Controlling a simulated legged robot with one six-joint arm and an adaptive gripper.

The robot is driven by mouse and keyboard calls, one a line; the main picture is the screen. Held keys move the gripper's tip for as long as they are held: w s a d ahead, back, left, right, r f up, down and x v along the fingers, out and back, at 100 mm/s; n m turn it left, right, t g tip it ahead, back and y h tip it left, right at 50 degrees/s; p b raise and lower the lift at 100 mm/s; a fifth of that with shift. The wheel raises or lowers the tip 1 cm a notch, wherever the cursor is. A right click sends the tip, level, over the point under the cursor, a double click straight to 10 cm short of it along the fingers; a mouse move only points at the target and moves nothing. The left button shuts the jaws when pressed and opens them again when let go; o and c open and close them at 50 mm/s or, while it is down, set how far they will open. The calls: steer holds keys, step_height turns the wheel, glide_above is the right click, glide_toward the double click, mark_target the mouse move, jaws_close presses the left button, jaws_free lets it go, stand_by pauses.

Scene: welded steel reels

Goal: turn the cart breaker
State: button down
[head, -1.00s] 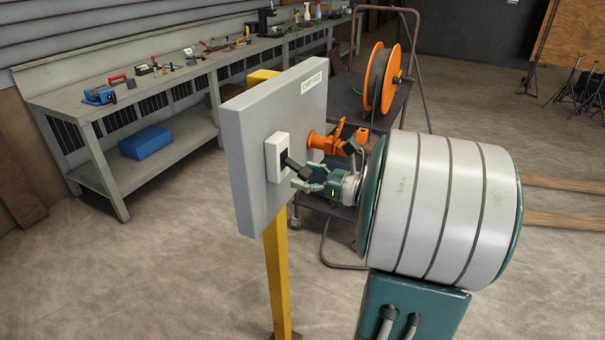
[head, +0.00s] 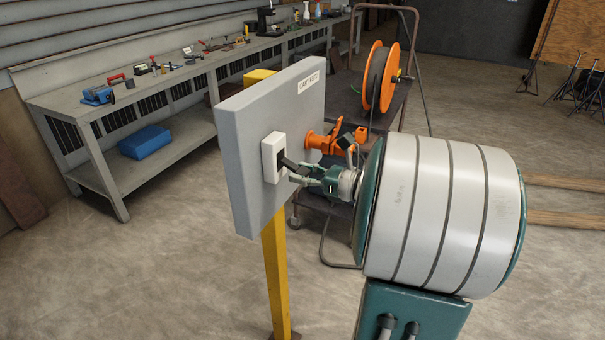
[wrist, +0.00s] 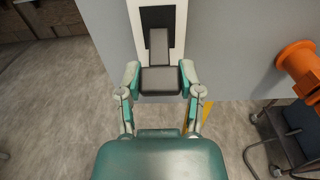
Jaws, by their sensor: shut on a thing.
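The cart breaker is a white switch plate (head: 271,158) with a dark recess and a dark lever, on the face of a grey panel (head: 247,170) on a yellow post. The lever (wrist: 158,50) sticks out from the recess toward me in the wrist view and ends in a wide dark block. My gripper (wrist: 161,82) has its two green-grey fingers on both sides of that block and is shut on it. In the head view my gripper (head: 297,172) is at the lever, partly hidden by its own links.
An orange fitting (head: 322,141) sticks out from the panel right of the breaker. A cart (head: 345,100) with an orange reel (head: 381,78) stands behind. A workbench (head: 160,95) with tools runs along the left wall. Open floor lies left of the yellow post (head: 275,270).

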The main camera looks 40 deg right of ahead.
mark_target(291, 164)
step_height(291, 164, up, 2)
steer(key=g, duration=0.1)
steer(key=g+h, duration=0.2)
steer(key=g, duration=0.1)
steer(key=shift+r, duration=0.25)
steer(key=shift+w+a+r+g+h, duration=0.1)
steer(key=shift+r+g+h, duration=0.35)
steer(key=shift+g, duration=0.65)
steer(key=shift+w+r+g+h, duration=0.1)
steer(key=shift+r+g+h, duration=0.35)
steer(key=shift+g, duration=0.65)
steer(key=shift+c, duration=1.2)
jaws_free()
steer(key=v, duration=1.1)
steer(key=shift+r, duration=0.4)
steer(key=shift+s, duration=0.1)
